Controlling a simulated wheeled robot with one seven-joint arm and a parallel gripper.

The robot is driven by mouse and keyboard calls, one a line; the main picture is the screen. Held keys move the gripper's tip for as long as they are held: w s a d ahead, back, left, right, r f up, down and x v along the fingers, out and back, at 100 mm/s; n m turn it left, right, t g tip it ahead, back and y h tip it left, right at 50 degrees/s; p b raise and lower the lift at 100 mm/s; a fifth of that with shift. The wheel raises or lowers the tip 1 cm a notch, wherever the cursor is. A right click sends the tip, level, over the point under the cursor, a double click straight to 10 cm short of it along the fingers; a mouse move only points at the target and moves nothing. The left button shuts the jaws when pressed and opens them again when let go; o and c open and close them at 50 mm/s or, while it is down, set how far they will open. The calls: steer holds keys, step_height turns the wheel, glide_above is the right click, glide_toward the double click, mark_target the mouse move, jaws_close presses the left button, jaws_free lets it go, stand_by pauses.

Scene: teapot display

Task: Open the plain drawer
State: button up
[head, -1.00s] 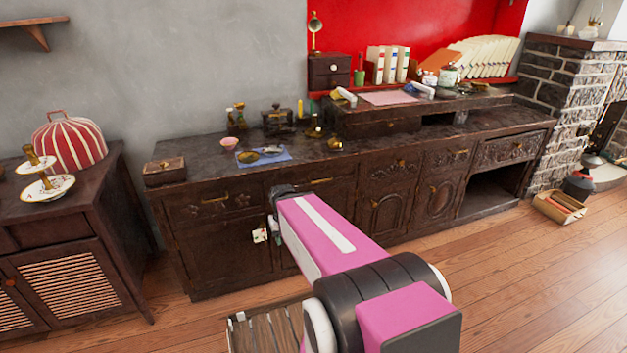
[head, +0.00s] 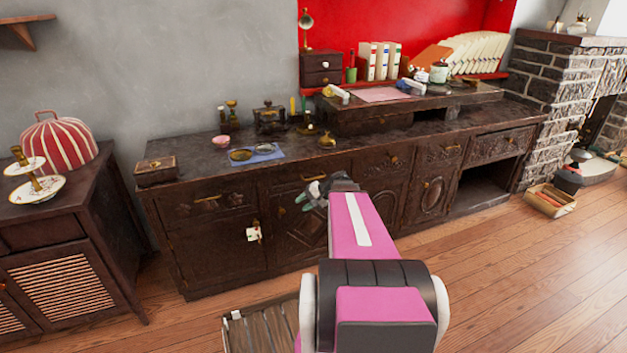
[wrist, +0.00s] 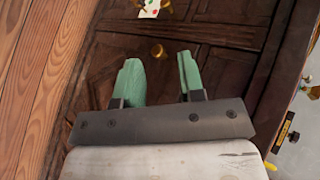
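The dark wooden sideboard has a row of drawers under its top. The drawer second from the left (head: 294,186) has a smooth, uncarved front with a brass handle (head: 314,178), and looks closed. My gripper (head: 308,194) is in front of the sideboard, just below that handle in the head view. In the wrist view its two green fingers (wrist: 158,76) are apart with nothing between them. A brass knob (wrist: 158,51) shows just past the fingertips, on a carved front. The drawer's handle cannot be made out in the wrist view.
A carved drawer (head: 207,203) is to the left, above a door with a small card (head: 253,234) hanging on it. Small items, including a blue cloth (head: 262,153), lie on the sideboard top. A slatted cabinet (head: 62,270) stands left. Wooden floor (head: 530,270) is clear at right.

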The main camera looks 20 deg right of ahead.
mark_target(315, 178)
steer(key=w+d+r+m+t+y, duration=0.1)
steer(key=w+d+r+m+t, duration=0.15)
steer(key=d, duration=0.55)
steer(key=w+d+r+m+t+y, duration=0.15)
steer(key=d+t, duration=0.25)
steer(key=d, duration=0.4)
steer(key=shift+h, duration=0.35)
steer(key=x, duration=1)
steer(key=shift+w+a+r, duration=0.1)
steer(key=shift+w+a, duration=0.1)
steer(key=shift+w, duration=0.05)
jaws_close()
